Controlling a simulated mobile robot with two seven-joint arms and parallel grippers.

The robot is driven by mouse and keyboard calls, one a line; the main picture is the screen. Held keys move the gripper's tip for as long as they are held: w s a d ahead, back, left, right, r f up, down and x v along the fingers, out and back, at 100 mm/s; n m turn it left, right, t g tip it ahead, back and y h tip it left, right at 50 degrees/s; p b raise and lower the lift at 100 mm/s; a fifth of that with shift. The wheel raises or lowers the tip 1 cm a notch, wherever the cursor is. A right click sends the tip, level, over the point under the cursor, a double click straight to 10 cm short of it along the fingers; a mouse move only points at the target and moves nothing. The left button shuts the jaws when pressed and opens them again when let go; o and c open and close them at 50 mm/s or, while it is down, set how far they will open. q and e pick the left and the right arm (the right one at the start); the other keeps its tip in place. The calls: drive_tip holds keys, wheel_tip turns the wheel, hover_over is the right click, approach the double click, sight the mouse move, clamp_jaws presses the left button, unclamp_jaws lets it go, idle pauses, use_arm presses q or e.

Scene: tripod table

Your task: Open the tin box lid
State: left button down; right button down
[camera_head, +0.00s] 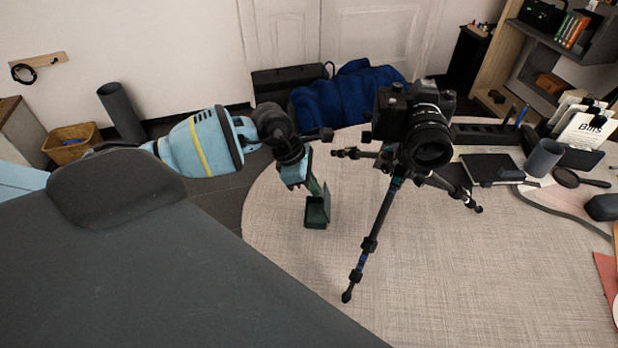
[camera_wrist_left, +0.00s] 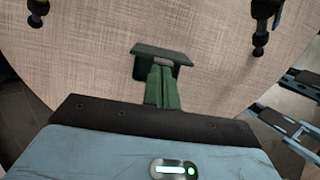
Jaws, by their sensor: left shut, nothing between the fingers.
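The small dark green tin box (camera_head: 316,223) sits on the round table, left of the tripod. Its lid (camera_head: 326,194) appears raised at the right and back, with the dark inside showing in the head view. My left gripper (camera_head: 314,190) points down at the box from above, behind the lid area. Its green fingers are together with nothing between them. In the left wrist view, my left gripper (camera_wrist_left: 163,70) reaches to a green part of the tin box (camera_wrist_left: 147,50); the fingers hide some of it, and I cannot tell whether they touch.
A black camera (camera_head: 415,120) stands on a tripod (camera_head: 371,243) just right of the box, one leg reaching toward the front. A notebook (camera_head: 492,169), a grey cup (camera_head: 543,157) and a magnifier (camera_head: 566,178) lie farther right. The round table (camera_head: 290,270) is clear in front of the box.

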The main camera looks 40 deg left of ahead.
sight(328, 202)
use_arm(q)
drive_tip(key=shift+w+d+r, duration=0.2)
drive_tip(key=shift+w+d, duration=0.3)
drive_tip(key=shift+d, duration=0.35)
drive_tip(key=shift+w+d+r, duration=0.2)
drive_tip(key=shift+w+d, duration=0.3)
drive_tip(key=shift+d, duration=0.3)
drive_tip(key=shift+w+d, duration=0.25)
drive_tip(key=shift+d, duration=0.15)
use_arm(e)
drive_tip(key=shift+w, duration=0.15)
use_arm(q)
drive_tip(key=shift+r, duration=0.1)
drive_tip(key=shift+r, duration=0.7)
use_arm(e)
drive_tip(key=shift+w+r, duration=0.35)
drive_tip(key=shift+r, duration=0.15)
use_arm(q)
drive_tip(key=shift+r, duration=0.1)
drive_tip(key=v, duration=0.7)
drive_tip(key=shift+r, duration=0.3)
use_arm(e)
drive_tip(key=shift+s+f, duration=0.2)
drive_tip(key=shift+s, duration=0.05)
